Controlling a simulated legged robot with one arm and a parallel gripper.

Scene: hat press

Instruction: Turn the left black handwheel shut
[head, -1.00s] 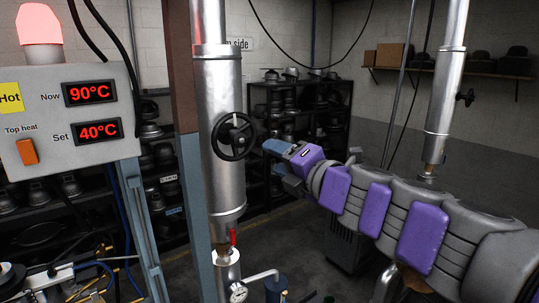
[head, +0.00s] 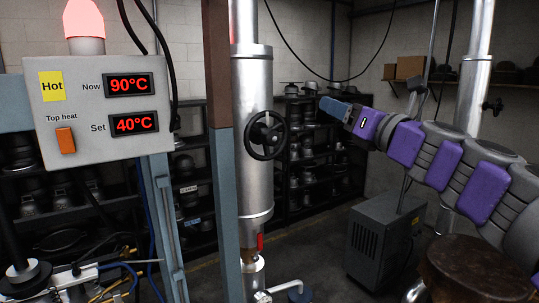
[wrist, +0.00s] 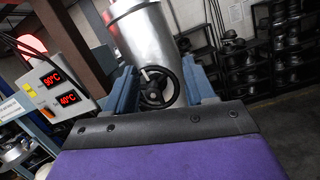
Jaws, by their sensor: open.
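The left black handwheel (head: 267,135) is on the silver vertical pipe left of centre in the head view. In the wrist view the handwheel (wrist: 157,88) appears between the two blue fingers. My gripper (head: 334,107) is to the right of the handwheel and a little higher in the head view, with a visible gap. The fingers of my gripper (wrist: 162,86) are spread apart and hold nothing.
A control box (head: 98,105) with a red lamp stands left of the pipe. A second silver pipe (head: 470,100) with a small black handwheel (head: 493,105) is at the right. A grey cabinet (head: 375,240) and a brown round-topped stool (head: 478,265) stand below my arm.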

